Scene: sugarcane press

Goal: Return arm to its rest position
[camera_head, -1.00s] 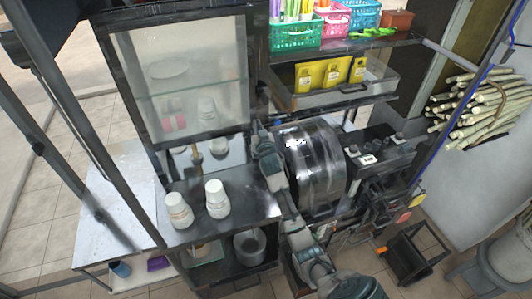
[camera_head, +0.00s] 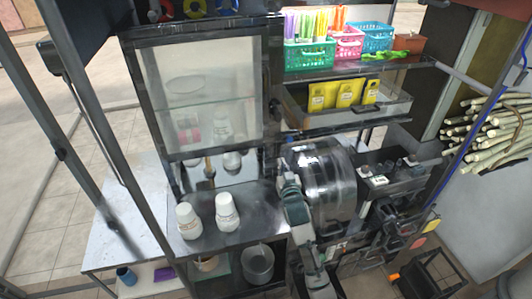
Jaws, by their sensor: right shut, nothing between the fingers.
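My right arm comes in from the bottom middle and rises in front of the sugarcane press with its dark, shiny rounded cover (camera_head: 330,185). My right gripper (camera_head: 271,160) is at the arm's upper end, left of the cover and close to the glass cabinet's lower right corner. It is small and dark against dark metal; it is shut with nothing held. Whether it touches the machine cannot be told. My left gripper is not in view.
A metal pot (camera_head: 257,264) sits below. Baskets (camera_head: 310,54) and yellow packets (camera_head: 349,94) are on shelves above. Sugarcane stalks (camera_head: 492,132) lie at the right. A black bin (camera_head: 432,277) is at lower right.

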